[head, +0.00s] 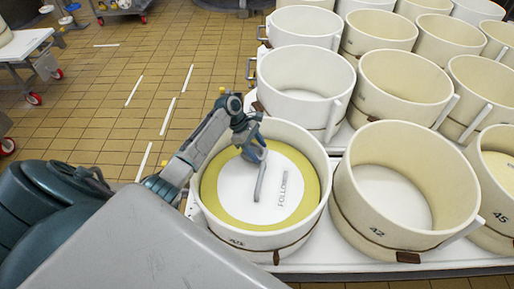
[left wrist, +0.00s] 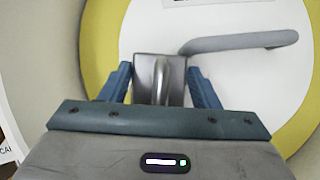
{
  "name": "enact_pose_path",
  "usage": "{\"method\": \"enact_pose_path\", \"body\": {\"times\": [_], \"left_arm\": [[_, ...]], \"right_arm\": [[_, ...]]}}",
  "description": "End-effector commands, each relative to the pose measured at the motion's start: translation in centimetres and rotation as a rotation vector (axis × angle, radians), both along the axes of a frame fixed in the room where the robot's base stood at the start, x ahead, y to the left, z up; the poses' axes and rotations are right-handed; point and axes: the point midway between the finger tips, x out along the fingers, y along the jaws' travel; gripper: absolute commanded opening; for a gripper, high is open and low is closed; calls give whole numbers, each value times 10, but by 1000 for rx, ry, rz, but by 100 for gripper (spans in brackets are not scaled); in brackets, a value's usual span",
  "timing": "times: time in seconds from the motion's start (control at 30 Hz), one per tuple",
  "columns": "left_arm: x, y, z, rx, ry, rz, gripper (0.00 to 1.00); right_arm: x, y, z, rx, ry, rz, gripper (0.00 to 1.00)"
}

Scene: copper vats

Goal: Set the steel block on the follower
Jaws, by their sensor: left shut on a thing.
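The follower (head: 275,205) is a white disc lettered FOLLOWER, with a raised grey bar handle. It lies inside a cream tub (head: 231,231), with a yellow ring showing around it. It fills much of the left wrist view (left wrist: 225,80), where its bar is right of the block. My left gripper (head: 252,150) reaches over the tub's far-left part, above the follower. In the left wrist view it is shut on the steel block (left wrist: 142,67), a grey plate with a loop handle between the blue fingers. I cannot tell whether the block touches the follower. My right gripper is not in view.
Several cream tubs stand in rows on white-topped stands to the right and behind; an open tub marked 42 (head: 402,235) is right beside the follower's tub. Tiled floor (head: 110,90) lies open at left. A wheeled white table (head: 22,45) is at the far left.

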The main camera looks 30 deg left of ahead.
Motion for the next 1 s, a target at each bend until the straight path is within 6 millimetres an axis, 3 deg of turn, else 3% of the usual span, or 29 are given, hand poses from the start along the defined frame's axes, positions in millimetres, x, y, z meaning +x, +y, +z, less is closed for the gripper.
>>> {"method": "enact_pose_path", "body": {"times": [1.0], "left_arm": [[2, 0, -9, -1, -5, 0, 0]], "right_arm": [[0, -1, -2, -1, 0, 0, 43]]}}
